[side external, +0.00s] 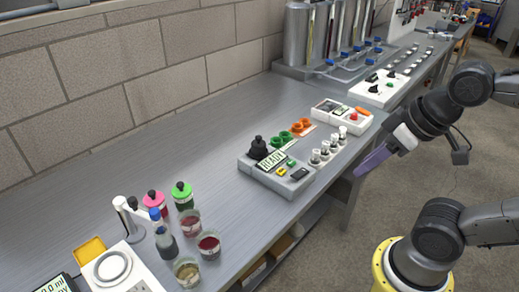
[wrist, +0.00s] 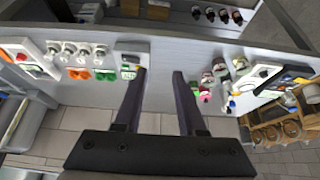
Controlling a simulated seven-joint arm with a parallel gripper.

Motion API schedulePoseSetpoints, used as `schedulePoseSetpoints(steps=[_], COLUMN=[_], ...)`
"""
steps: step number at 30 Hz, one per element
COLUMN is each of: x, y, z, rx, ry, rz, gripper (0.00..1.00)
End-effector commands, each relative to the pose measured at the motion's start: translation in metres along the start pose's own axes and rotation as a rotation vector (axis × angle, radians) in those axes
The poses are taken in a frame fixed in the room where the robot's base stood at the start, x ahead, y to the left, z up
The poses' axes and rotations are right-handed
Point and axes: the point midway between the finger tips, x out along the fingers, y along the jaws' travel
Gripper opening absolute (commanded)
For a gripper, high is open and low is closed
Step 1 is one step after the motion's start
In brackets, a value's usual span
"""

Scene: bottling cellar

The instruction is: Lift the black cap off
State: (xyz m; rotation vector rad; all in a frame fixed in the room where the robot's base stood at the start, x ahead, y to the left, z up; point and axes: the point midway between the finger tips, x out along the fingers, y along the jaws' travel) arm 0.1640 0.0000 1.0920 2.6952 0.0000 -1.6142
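A black cap (side external: 258,148) with a knob-like top sits at the back left corner of a grey device (side external: 305,184) with a display reading READY, in the side external view. My gripper (side external: 360,172) is to the right of this device, above and beyond the bench's front edge, apart from the cap. In the wrist view my gripper (wrist: 160,73) is open, with two dark purple fingers and nothing between them. The device (wrist: 131,58) shows there just left of the left finger; I cannot make out the black cap clearly in that view.
Bottles with pink (side external: 153,197) and green (side external: 181,189) tops and glass beakers (side external: 209,245) stand front left. The bench middle (side external: 170,150) is clear.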

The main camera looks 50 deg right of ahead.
Motion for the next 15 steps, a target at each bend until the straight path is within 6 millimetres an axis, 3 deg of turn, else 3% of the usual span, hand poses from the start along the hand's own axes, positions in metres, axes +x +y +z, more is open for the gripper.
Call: schedulePoseSetpoints(steps=[1,8,15], x=[0.0,0.0,0.0], y=[0.0,0.0,0.0], z=[0.0,0.0,0.0], rx=[0.0,0.0,0.0], ry=[0.0,0.0,0.0], rz=[0.0,0.0,0.0], gripper=[0.5,0.92,0.92])
